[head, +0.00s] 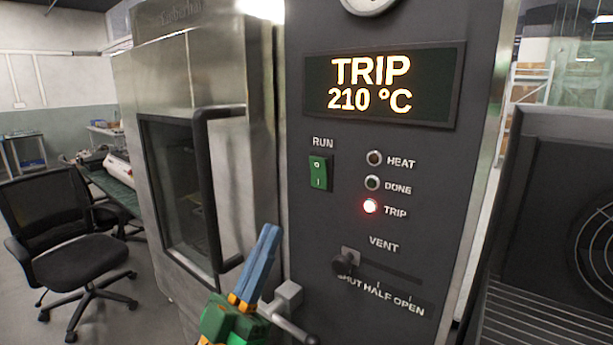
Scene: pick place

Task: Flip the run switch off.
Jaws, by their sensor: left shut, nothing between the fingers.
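The run switch (318,172) is a green rocker marked with a circle at the top and a line at the bottom. It sits under the RUN label on the dark control panel (312,245). My left gripper (270,232) is shut and empty, its blue fingers pointing up, below and to the left of the switch and apart from it in the picture. The display (383,86) reads TRIP 210 °C. The TRIP lamp (370,206) glows red; the HEAT lamp (374,158) and DONE lamp (372,183) look dark. My right gripper is not in view.
The vent slider (345,264) stands at the SHUT end of its slot. A metal lever (288,297) juts out close by my left gripper. The oven door (185,190) with its black handle (203,185) is left of the panel. An office chair (70,235) stands at far left.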

